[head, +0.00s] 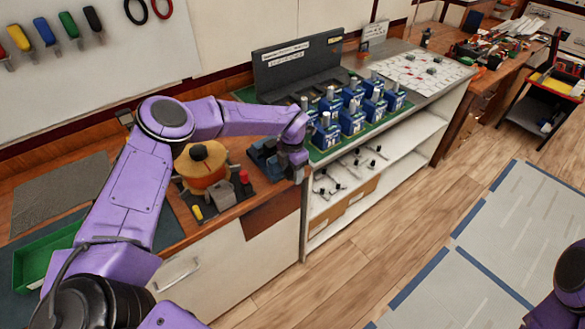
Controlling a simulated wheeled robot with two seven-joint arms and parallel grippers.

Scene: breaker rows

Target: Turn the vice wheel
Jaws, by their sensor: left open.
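A dark blue vice (263,160) sits on the wooden bench near the bench's right end. My left arm reaches across to it from the left. My left gripper (295,172) is at the right side of the vice, pointing down, and is open. It covers that side of the vice, so I cannot make out the wheel or tell whether the fingers touch it. Part of my right arm shows at the lower right edge; its gripper is out of view.
An orange, round-topped device (203,168) stands left of the vice, partly behind my left arm. Blue breakers (351,118) stand in rows on a green mat to the right, close to my left gripper. A green tray (38,255) lies at the left. The floor (400,220) is clear.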

